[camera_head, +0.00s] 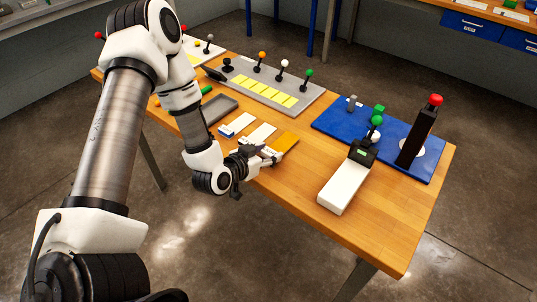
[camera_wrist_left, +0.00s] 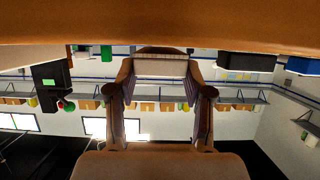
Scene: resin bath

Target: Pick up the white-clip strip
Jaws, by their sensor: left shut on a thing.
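My left gripper (camera_head: 269,156) is low at the table's near edge, shut on a thin pale piece, which I take to be the white-clip strip. In the left wrist view, the two fingers of the gripper (camera_wrist_left: 161,92) stand either side of this pale strip end (camera_wrist_left: 160,68). The fingers hide most of it in the head view. Just beyond the gripper lie a white strip (camera_head: 259,134), a blue-and-white strip (camera_head: 236,124) and an orange strip (camera_head: 286,142). I cannot tell whether the held piece is clear of the table. My right gripper is not in view.
A grey tray (camera_head: 220,109) lies left of the strips. A grey board (camera_head: 312,100) with yellow notes and ball-topped levers is behind. At right are a white-handled device (camera_head: 343,187), a blue mat (camera_head: 335,123) and a tall black post (camera_head: 416,138). Bare wood (camera_head: 300,182) lies between.

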